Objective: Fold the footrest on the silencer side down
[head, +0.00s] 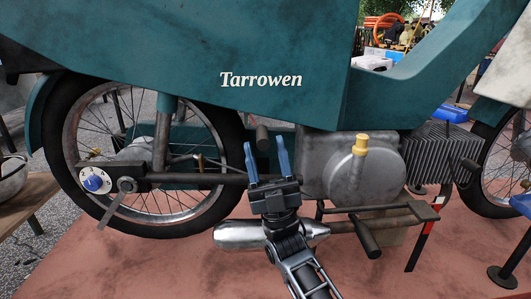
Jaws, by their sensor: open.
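A teal motorcycle marked "Tarrowen" (260,80) stands side-on. The shiny silencer (238,236) lies low along its near side, partly hidden behind my arm. A short dark peg (262,136) stands roughly upright under the teal bodywork. Another dark peg (367,239) slants low to the right of the silencer, by a brown bar. I cannot tell for certain which peg is the footrest. My gripper (266,158) points up with two blue fingers apart and nothing seen between them. In the picture its fingertips are just below the upright peg; contact cannot be told.
The rear wheel (145,222) is at left, with a blue-and-white knob (96,183) near its hub. The grey engine cover (335,180) has a yellow cap (361,144). A red-and-white stand (425,237) is to its right. The reddish mat (170,270) is largely clear in front.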

